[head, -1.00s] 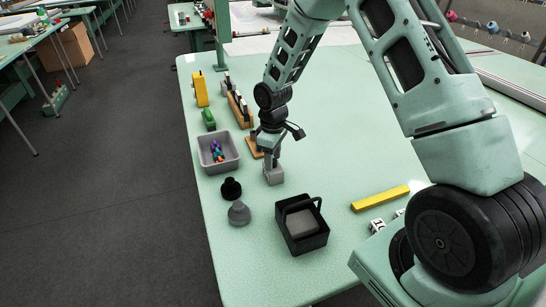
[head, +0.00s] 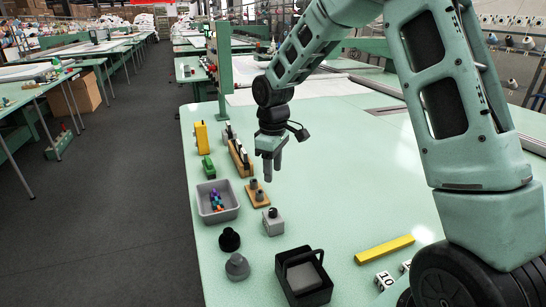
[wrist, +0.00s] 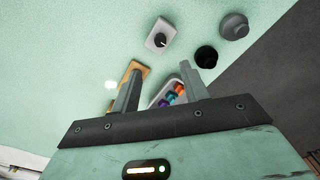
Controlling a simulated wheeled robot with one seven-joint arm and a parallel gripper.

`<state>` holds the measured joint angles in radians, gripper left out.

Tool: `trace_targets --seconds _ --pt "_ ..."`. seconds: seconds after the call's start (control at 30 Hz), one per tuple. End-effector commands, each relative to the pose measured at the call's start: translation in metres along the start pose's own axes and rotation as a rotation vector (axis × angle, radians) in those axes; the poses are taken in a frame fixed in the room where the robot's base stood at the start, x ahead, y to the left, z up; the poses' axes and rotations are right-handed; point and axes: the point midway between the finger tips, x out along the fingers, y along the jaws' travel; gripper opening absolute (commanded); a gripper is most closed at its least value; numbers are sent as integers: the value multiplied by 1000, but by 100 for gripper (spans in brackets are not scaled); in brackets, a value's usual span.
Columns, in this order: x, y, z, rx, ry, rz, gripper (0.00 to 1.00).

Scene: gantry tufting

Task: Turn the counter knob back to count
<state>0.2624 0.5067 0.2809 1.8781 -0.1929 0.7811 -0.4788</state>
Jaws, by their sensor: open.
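A grey bin (head: 229,211) with coloured pieces, a wooden block (head: 248,196), a black knobbed piece (head: 229,240) and a grey one (head: 237,267) stand nearby. A black tray (head: 287,268) and a yellow bar (head: 385,249) lie nearer. The table's middle right is clear.

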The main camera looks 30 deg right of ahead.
Motion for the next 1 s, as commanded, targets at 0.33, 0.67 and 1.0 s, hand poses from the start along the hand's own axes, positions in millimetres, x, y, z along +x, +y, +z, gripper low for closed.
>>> trace_targets --seconds 0.33,0.67,1.0 --pt "-36 0 0 0 0 0 45" --pt "-37 0 0 0 0 0 45" --pt "-40 -19 -3 -9 4 -3 45"
